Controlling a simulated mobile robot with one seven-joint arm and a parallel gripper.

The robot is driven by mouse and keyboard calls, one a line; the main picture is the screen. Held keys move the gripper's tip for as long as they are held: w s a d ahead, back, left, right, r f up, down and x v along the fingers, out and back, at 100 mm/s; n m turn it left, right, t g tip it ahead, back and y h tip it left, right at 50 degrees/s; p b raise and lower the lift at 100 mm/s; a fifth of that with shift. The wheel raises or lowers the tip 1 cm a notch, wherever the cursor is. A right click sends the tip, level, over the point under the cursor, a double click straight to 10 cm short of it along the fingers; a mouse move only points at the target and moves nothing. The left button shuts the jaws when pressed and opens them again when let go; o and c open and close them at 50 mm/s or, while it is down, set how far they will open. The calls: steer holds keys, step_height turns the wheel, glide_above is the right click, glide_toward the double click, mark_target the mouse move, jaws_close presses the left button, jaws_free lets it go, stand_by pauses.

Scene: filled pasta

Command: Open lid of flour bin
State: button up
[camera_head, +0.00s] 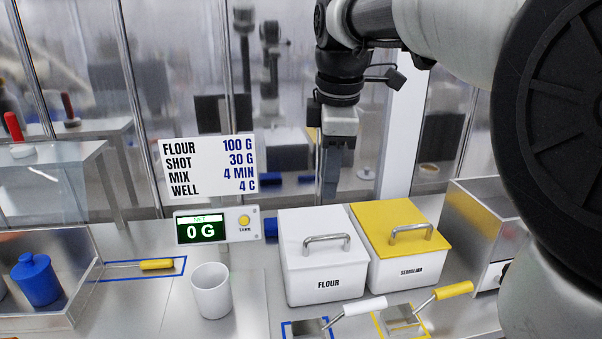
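The flour bin (320,276) is a white box labelled FLOUR on the metal counter. Its white lid (302,224) is on, with a metal bar handle (327,241) on top. My gripper (333,185) hangs from my arm above and behind the flour bin, apart from the handle. Its fingers point down and look narrow and dark from this side, so I cannot tell whether they are apart.
A yellow-lidded semolina bin (405,230) stands right beside the flour bin. A white-handled scoop (345,312) and a yellow-handled scoop (420,308) lie in front. A white cup (211,292) and a scale display reading 0 G (203,228) are left.

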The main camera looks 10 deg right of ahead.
steer(key=shift+s+m, duration=0.3)
steer(key=shift+s, duration=0.1)
